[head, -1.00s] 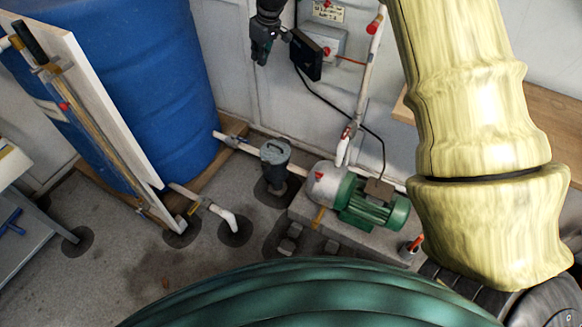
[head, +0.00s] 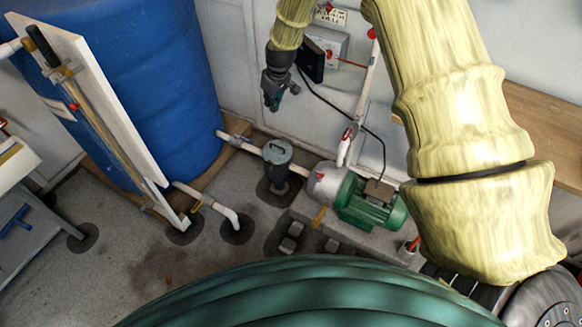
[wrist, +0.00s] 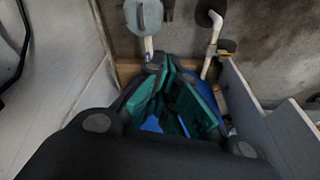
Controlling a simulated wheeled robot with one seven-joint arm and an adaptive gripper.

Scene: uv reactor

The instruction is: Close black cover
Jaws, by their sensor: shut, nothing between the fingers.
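The black cover (head: 312,60) stands swung out on the left side of a grey switch box (head: 331,44) on the back wall. The box front with its red knob is exposed, so the cover is open. My gripper (head: 271,106) hangs in front of the wall, to the left of and below the cover in the head view, pointing down. It is shut and empty, and looks apart from the cover. In the wrist view my gripper (wrist: 172,92) shows its teal finger pads. I cannot make out the cover clearly there.
A white pipe (head: 367,85) with red valve handles runs just right of the box. A black cable hangs below the cover. A green pump (head: 368,204) and a grey strainer (head: 277,160) stand low. A blue tank (head: 150,80) is left.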

